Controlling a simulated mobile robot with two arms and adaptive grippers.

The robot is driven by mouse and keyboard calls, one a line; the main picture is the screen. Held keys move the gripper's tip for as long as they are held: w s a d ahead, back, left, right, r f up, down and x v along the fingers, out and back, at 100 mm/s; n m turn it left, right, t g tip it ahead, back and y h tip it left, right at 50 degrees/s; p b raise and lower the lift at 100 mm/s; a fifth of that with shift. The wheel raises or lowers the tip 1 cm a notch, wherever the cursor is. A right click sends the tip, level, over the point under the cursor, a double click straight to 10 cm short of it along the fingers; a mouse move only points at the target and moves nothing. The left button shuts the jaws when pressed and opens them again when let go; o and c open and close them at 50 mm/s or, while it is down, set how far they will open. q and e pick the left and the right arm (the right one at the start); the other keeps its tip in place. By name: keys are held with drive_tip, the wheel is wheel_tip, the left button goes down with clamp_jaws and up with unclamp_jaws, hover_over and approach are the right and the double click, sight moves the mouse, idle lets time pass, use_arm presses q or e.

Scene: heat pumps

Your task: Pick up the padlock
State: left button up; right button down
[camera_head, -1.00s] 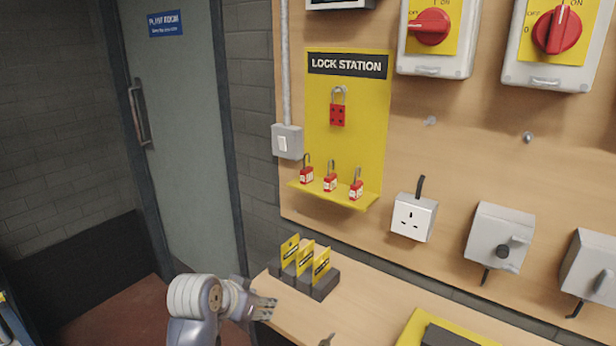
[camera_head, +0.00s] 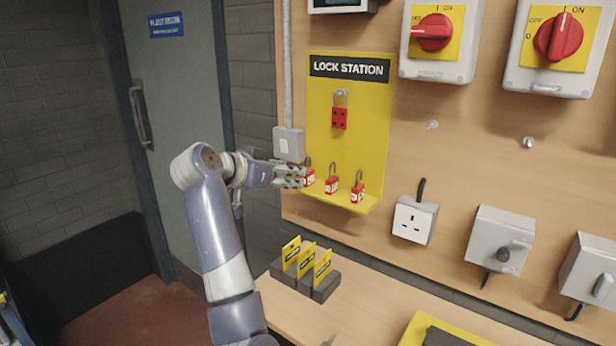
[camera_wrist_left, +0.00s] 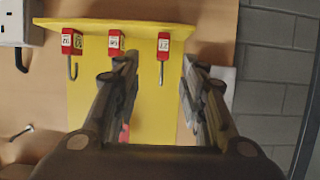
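Three red padlocks stand in a row on the yellow ledge of the lock station: left (camera_head: 309,178), middle (camera_head: 331,185) and right (camera_head: 357,192). My left gripper (camera_head: 294,176) is right beside the left padlock and partly overlaps it in the head view. In the left wrist view, which is upside down, the gripper (camera_wrist_left: 157,68) is open. The left padlock (camera_wrist_left: 163,45) shows in the gap ahead of its fingertips, and no finger clearly touches it. The middle padlock (camera_wrist_left: 115,43) is close to one finger. My right gripper is not in view.
A red lockout hasp (camera_head: 339,118) hangs on the yellow board (camera_head: 365,135). A grey switch box (camera_head: 288,144) is just above my left gripper. Yellow tags in dark holders (camera_head: 325,286) stand on the bench below. A white socket (camera_head: 413,220) is to the right.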

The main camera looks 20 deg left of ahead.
sight(303, 189)
use_arm(q)
drive_tip(key=p+x, duration=0.2)
drive_tip(key=x, duration=0.4)
drive_tip(key=shift+w+f, duration=0.25)
drive_tip(key=shift+w, duration=0.05)
drive_tip(key=shift+w+f, duration=0.2)
drive_tip(key=shift+w, duration=0.15)
clamp_jaws()
